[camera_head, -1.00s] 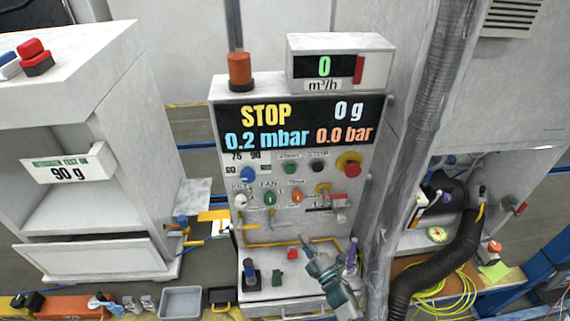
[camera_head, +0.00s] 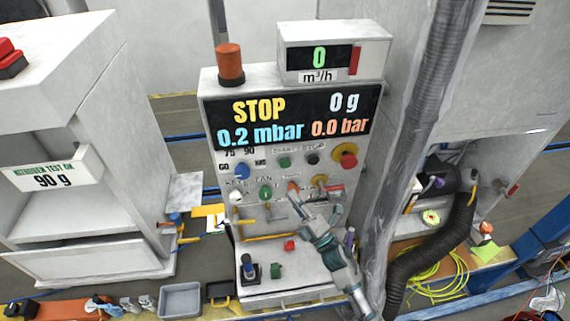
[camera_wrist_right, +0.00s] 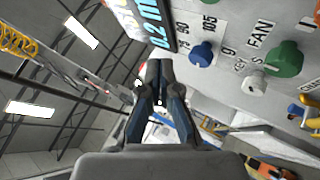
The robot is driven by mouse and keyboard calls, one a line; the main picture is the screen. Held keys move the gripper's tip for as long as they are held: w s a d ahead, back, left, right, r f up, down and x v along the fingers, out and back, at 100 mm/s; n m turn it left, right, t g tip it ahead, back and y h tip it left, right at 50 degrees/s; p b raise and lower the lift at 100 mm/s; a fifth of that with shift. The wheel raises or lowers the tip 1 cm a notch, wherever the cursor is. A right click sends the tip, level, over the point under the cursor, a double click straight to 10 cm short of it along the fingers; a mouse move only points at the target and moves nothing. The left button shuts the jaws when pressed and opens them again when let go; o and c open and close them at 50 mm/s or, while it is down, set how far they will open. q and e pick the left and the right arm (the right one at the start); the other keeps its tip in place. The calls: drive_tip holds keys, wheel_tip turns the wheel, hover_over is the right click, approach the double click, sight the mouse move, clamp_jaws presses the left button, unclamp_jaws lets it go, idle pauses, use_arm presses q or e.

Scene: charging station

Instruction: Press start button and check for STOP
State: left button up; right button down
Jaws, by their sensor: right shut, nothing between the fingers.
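The charging station panel (camera_head: 213,158) has a dark display (camera_head: 290,113) reading STOP, 0 g, 0.2 mbar and 0.0 bar. Below it are a green button (camera_head: 284,162), a black button (camera_head: 313,158) and a red emergency knob on yellow (camera_head: 348,160); their small labels are blurred. My right gripper (camera_head: 297,198) is in front of the lower panel, below the green button and apart from it, partly covering the lower controls. In the wrist view its fingers (camera_wrist_right: 159,75) are shut and empty, with a blue knob (camera_wrist_right: 202,53) and green knob (camera_wrist_right: 284,58) to their right. My left gripper is out of view.
An orange beacon (camera_head: 230,65) and a flow meter reading 0 (camera_head: 340,62) top the station. A grey hose (camera_head: 425,130) runs down close on the right. Valve handles and yellow pipes (camera_head: 262,237) stick out below the controls. A white cabinet (camera_head: 75,110) stands left.

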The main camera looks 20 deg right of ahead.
drive_tip(key=shift+w, duration=0.1)
drive_tip(key=b, duration=0.2)
approach(282, 162)
wheel_tip(282, 162, up, 3)
drive_tip(key=w+a, duration=0.3)
drive_tip(key=shift+w+d+r, duration=0.3)
drive_tip(key=shift+w, duration=0.1)
drive_tip(key=shift+w, duration=0.1)
idle(0.8)
drive_tip(key=shift+w, duration=0.25)
drive_tip(key=shift+w+d, duration=0.2)
drive_tip(key=shift+w, duration=0.25)
idle(0.7)
drive_tip(key=shift+s+r, duration=0.1)
drive_tip(key=shift+s+a, duration=0.25)
drive_tip(key=shift+s, duration=0.5)
